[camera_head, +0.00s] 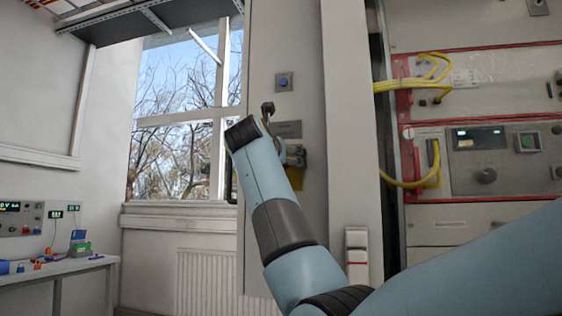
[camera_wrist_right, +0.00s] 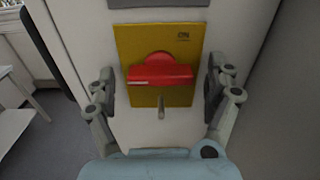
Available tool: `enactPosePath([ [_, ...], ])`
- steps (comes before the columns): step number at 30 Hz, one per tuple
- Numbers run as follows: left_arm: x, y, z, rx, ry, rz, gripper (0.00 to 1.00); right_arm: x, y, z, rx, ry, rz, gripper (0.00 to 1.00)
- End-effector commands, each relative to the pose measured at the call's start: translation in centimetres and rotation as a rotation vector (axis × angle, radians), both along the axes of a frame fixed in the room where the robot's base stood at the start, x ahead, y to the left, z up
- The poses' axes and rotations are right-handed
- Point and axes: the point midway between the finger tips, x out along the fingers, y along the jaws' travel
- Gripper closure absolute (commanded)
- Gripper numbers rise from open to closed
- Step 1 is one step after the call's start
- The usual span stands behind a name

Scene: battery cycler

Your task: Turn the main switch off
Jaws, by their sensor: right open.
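The main switch is a red rotary handle (camera_wrist_right: 160,74) on a yellow plate (camera_wrist_right: 130,45) in the right wrist view. The handle's bar lies horizontal, and the letters ON show at the plate's upper right. My right gripper (camera_wrist_right: 160,90) is open, with one finger left of the handle and one right of it. Both fingers look apart from the handle. My left gripper is in neither view.
A blue button (camera_head: 284,82) sits on the cabinet above the switch. An open rack with yellow cables (camera_head: 425,85) and instrument panels stands to the right. A bench (camera_head: 60,268) with small devices is at the far left. A window is behind.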

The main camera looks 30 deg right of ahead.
Motion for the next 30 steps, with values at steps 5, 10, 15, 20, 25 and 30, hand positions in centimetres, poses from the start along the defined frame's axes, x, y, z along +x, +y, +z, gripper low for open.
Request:
enactPosePath([
  [5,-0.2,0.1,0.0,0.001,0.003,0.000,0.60,-0.6,0.9,-0.1,0.001,0.000,0.002,0.13],
  [10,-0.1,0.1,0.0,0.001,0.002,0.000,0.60,-2.7,3.5,-0.1,0.003,-0.002,0.005,0.13],
  [15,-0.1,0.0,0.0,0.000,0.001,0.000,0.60,-5.2,6.4,-0.1,0.005,-0.001,0.005,0.13],
  [20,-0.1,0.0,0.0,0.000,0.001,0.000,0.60,-6.9,8.3,-0.1,0.003,0.000,0.004,0.13],
  [25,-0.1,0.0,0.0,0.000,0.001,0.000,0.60,-7.7,9.1,-0.1,0.001,0.001,0.001,0.13],
  [30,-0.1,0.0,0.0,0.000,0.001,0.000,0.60,-7.8,9.2,0.0,-0.001,0.001,0.000,0.13],
])
